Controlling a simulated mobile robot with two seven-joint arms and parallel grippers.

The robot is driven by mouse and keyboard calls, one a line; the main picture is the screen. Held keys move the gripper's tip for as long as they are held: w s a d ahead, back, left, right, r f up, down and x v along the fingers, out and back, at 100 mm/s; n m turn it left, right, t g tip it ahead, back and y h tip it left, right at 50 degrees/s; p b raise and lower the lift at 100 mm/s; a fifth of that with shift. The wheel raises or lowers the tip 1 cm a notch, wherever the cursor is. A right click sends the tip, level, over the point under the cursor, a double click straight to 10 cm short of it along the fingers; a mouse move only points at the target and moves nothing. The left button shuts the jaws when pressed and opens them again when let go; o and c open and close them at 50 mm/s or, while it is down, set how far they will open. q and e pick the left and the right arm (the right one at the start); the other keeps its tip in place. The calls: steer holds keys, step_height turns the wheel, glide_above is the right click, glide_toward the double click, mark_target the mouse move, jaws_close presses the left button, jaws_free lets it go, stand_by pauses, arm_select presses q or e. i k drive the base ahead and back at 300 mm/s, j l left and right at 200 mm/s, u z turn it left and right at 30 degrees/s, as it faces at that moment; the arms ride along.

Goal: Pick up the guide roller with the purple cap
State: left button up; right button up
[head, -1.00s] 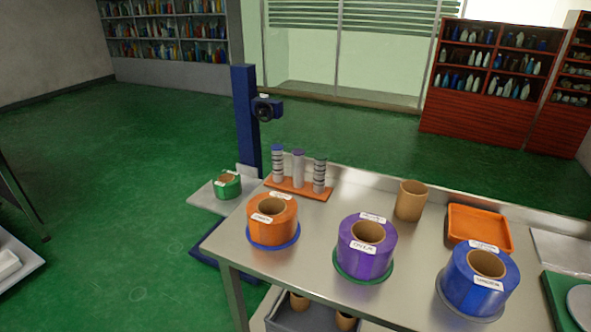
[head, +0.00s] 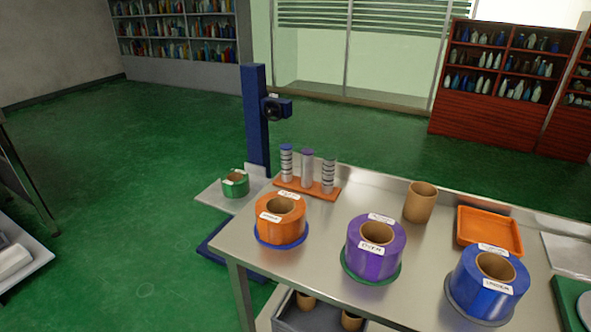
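Three guide rollers stand upright on an orange rack (head: 291,186) at the back left of the steel table. The middle one, a plain grey guide roller with a purple cap (head: 307,168), stands between the other two. The left guide roller (head: 287,163) has a blue cap and dark bands. The right guide roller (head: 328,177) is banded too, with a greyish top. Neither of my grippers shows in the head view.
The steel table (head: 325,226) carries orange (head: 281,224), purple (head: 376,254) and blue (head: 488,290) label rolls in front, a cardboard core (head: 420,203) and an orange tray (head: 489,230). A blue post (head: 256,120) stands behind the table's left end, near a green roll (head: 236,187).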

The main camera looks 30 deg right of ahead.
mark_target(307, 153)
steer(key=i+j+u, duration=0.1)
steer(key=u, duration=0.3)
steer(key=i+u, duration=0.15)
steer(key=u, duration=0.25)
steer(key=i, duration=1.35)
steer(key=i+j+z, duration=0.1)
steer(key=i, duration=1.25)
steer(key=i+z, duration=0.15)
steer(key=z, duration=1.2)
